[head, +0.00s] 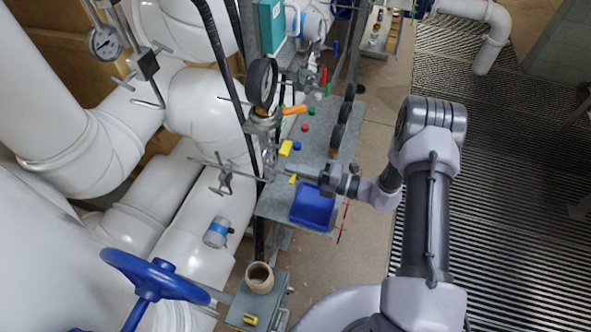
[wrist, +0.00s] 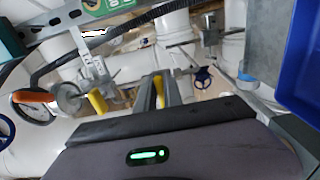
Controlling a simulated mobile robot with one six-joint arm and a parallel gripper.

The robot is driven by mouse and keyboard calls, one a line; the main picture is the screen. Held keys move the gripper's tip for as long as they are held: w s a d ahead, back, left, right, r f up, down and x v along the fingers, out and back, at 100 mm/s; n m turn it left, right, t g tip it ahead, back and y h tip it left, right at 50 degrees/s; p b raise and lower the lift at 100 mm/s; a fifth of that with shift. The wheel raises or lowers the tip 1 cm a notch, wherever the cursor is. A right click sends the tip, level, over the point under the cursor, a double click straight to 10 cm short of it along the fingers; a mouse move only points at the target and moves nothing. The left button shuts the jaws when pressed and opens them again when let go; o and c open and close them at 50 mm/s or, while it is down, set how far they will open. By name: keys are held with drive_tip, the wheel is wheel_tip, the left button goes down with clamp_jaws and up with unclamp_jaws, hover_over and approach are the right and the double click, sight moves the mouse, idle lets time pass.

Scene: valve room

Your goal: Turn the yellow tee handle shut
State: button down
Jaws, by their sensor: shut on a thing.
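The yellow tee handle (head: 292,180) shows as a small yellow piece at the tip of my gripper (head: 286,173), beside the pipework at the left edge of the grey bench. In the wrist view, my gripper (wrist: 158,95) has its two grey fingers closed on the yellow handle (wrist: 159,90), which shows as a narrow upright strip between them. The fingers hide most of the handle, and its stem and exact angle cannot be made out. A second yellow piece (head: 286,147) sits just behind; a yellow piece also shows left of the fingers in the wrist view (wrist: 97,102).
A blue bin (head: 312,207) stands close to my gripper's near side. An orange lever (head: 294,109) and a black gauge (head: 262,82) are behind. A blue handwheel (head: 152,275) and white pipes (head: 205,110) fill the left. Grating floor (head: 510,190) is open at right.

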idle(0.4)
drive_tip(key=c, duration=1.5)
unclamp_jaws()
drive_tip(key=p+v, duration=0.1)
drive_tip(key=v, duration=1.6)
drive_tip(key=shift+s+d, duration=0.1)
drive_tip(key=shift+d, duration=0.1)
